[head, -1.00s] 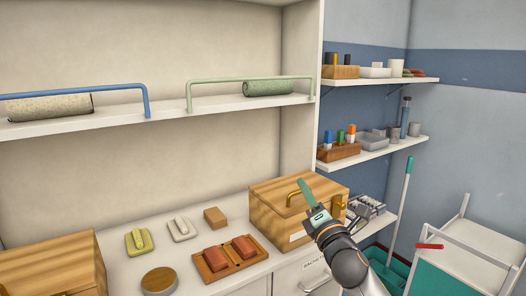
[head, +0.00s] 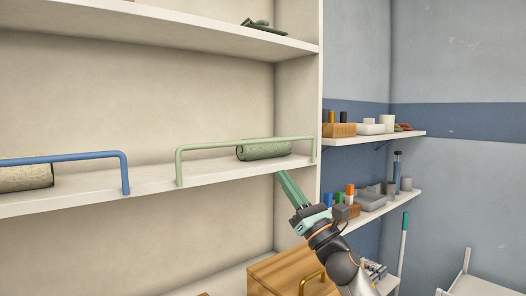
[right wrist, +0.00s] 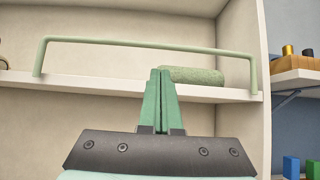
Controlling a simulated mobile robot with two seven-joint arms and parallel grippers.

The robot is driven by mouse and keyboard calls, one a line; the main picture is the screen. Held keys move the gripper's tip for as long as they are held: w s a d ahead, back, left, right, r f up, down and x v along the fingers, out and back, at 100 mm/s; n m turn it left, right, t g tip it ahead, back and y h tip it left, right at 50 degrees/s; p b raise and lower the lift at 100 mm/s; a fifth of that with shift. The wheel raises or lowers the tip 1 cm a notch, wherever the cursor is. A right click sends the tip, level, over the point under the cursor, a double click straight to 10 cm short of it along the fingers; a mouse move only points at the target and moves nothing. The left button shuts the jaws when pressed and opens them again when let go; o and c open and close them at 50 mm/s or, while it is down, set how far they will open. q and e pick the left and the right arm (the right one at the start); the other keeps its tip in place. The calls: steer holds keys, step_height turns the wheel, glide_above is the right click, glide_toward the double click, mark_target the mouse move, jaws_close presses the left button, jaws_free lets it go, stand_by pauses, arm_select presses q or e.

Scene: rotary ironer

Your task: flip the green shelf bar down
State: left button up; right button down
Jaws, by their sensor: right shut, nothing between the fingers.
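The green shelf bar (head: 225,144) stands upright along the front edge of the middle shelf (head: 150,180), in front of a green roll (head: 263,149). In the right wrist view the bar (right wrist: 120,43) spans most of the width, with the roll (right wrist: 195,75) behind it. My right gripper (head: 281,174) is shut and empty, just below and in front of that shelf near the bar's right part. In the right wrist view its closed green fingers (right wrist: 160,75) point toward the shelf, apart from the bar's top rail. My left gripper is not in view.
A blue bar (head: 75,157) stands at left before a speckled roll (head: 25,177). A wooden box (head: 285,275) is below my right gripper. Side shelves with small items (head: 370,133) are at right, past the cabinet's side panel (head: 319,60).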

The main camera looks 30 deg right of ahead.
arm_select(q)
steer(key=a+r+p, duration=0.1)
steer(key=p, duration=0.2)
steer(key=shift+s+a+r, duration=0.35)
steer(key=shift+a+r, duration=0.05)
arm_select(e)
steer(key=x, duration=1)
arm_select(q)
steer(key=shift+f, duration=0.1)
arm_select(e)
steer(key=shift+w+f, duration=0.1)
